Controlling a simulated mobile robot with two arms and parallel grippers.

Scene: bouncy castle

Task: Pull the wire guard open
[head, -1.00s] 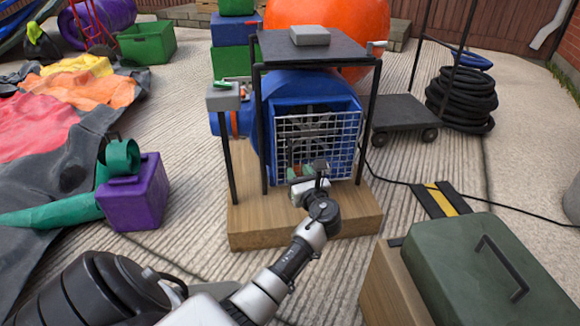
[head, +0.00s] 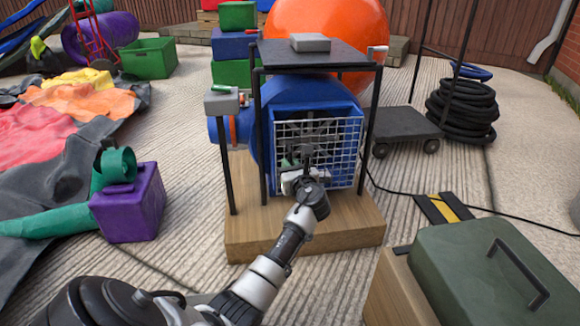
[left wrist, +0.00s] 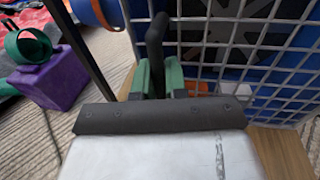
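The wire guard (head: 340,140) is a pale square grid over the front of the blue blower (head: 300,95). It looks flush with the blower's front, and also fills the right of the left wrist view (left wrist: 235,45). A black bar handle (left wrist: 155,38) stands at its left part. My left gripper (head: 302,165) is at the guard's lower left. In the left wrist view its green fingers (left wrist: 159,78) sit close on both sides of the handle and appear shut on it. My right gripper is not in view.
A black frame with a dark top (head: 310,50) stands over the blower, its legs close to my arm. The blower sits on a wooden base (head: 300,238). A green case (head: 485,270) is at front right, a purple block (head: 130,205) at left.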

